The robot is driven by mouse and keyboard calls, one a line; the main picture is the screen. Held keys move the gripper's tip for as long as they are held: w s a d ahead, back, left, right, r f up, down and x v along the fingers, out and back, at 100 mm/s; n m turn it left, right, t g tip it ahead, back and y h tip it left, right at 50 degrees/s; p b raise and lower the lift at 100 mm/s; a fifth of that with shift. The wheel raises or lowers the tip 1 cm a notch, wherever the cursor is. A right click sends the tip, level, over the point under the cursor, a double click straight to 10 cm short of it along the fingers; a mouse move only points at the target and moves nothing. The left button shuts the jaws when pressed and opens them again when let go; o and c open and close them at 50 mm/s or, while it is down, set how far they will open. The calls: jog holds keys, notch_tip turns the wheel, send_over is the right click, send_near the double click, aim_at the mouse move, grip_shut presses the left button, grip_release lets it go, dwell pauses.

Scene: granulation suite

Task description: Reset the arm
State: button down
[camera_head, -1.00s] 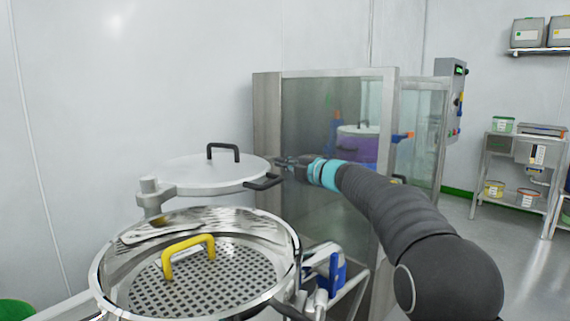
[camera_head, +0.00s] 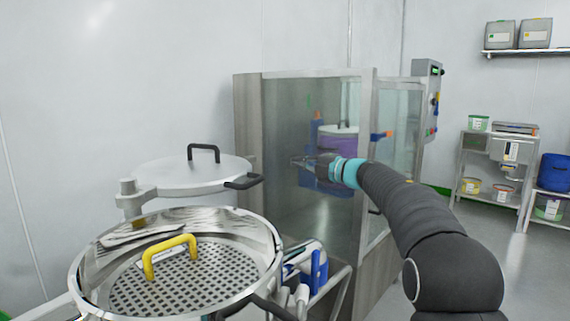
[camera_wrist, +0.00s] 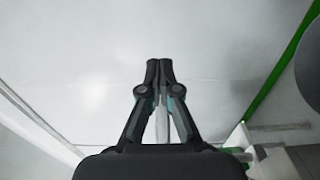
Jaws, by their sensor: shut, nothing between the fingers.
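My gripper (camera_head: 298,162) is at the end of my arm, raised in front of the glass-fronted cabinet (camera_head: 300,120) in the head view. In the wrist view my gripper (camera_wrist: 160,64) has its two fingers together with nothing between them. A pale wall (camera_wrist: 80,50) fills most of the wrist view behind the fingers. In the head view the gripper is apart from the round grey lid (camera_head: 180,178) and its black handle (camera_head: 203,150), which are to its left.
A steel sieve bowl (camera_head: 215,275) with a yellow handle (camera_head: 168,252) stands in the left foreground. Blue-handled tools (camera_head: 316,268) sit beside it. A control box (camera_head: 428,95) is on the cabinet's right. Steel shelving (camera_head: 492,165) and open floor (camera_head: 475,245) lie at the right.

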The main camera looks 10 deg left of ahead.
jog(key=w+d+f+m+t+h, duration=0.6)
jog(key=w+d+f+m+h, duration=0.15)
jog(key=d+m, duration=0.35)
jog(key=s+d+f+m+g+h, duration=0.2)
jog(key=s+d+f+m+h, duration=0.2)
jog(key=s+d+m, duration=0.15)
jog(key=s+d+f+m+g+h, duration=0.1)
jog(key=s+d+f+m+h, duration=0.35)
jog(key=s+d, duration=0.25)
jog(key=s+d+f+m+g+h, duration=0.1)
jog(key=s+d+f+m+g, duration=0.15)
jog(key=s, duration=0.75)
jog(key=s+d+f+m+g+h, duration=0.1)
jog(key=s+f+m+g, duration=0.2)
jog(key=s, duration=0.7)
jog(key=s+a+m+g+y, duration=0.1)
jog(key=s+a+m+y, duration=0.1)
jog(key=s, duration=2.5)
jog(key=shift+a+f+m+y, duration=0.3)
jog(key=shift+a+f+m, duration=0.1)
jog(key=shift+m, duration=0.25)
